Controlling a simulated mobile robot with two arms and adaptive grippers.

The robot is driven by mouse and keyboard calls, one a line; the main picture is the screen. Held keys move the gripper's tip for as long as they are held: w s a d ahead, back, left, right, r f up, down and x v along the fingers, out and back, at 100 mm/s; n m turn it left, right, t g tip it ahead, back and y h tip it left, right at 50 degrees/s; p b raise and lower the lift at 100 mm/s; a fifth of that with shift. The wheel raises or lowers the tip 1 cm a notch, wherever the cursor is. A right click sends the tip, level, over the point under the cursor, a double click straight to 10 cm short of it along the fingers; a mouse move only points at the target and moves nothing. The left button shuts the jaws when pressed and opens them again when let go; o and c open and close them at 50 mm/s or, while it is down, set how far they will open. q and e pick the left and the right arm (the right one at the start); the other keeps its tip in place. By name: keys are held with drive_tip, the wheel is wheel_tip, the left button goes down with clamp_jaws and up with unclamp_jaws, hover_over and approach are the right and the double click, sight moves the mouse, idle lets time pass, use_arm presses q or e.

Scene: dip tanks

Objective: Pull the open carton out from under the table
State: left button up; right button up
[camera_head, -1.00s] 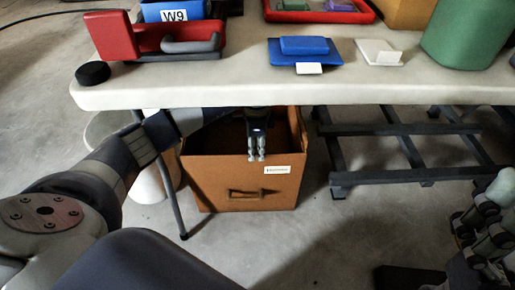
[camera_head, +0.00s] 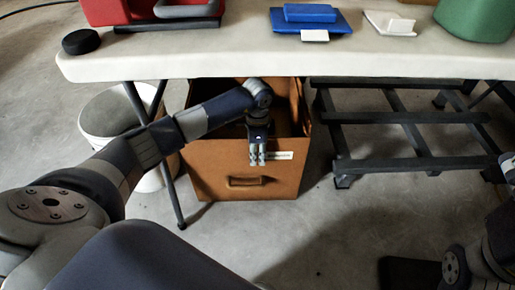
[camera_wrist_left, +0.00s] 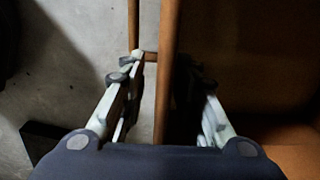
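The open brown carton (camera_head: 213,172) stands on the floor below the table (camera_head: 400,66), its front wall with a handle slot and a white label facing me. Its back part is under the tabletop. My left gripper (camera_head: 258,154) points down at the carton's upper front edge, near the label. In the left wrist view the carton's wall (camera_wrist_left: 167,75) runs between the fingers of my left gripper (camera_wrist_left: 163,85). One finger is on each side, with visible gaps, so it looks open. My right arm shows at the lower right; its fingers are not clearly visible.
A white bucket (camera_head: 108,115) and a table leg (camera_head: 176,205) stand left of the carton. A dark metal rack (camera_head: 400,165) is on its right. Blue trays (camera_head: 312,20) and other items lie on the table. The floor in front of the carton is clear.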

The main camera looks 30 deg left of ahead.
use_arm(q)
drive_tip(key=shift+f, duration=0.5)
clamp_jaws()
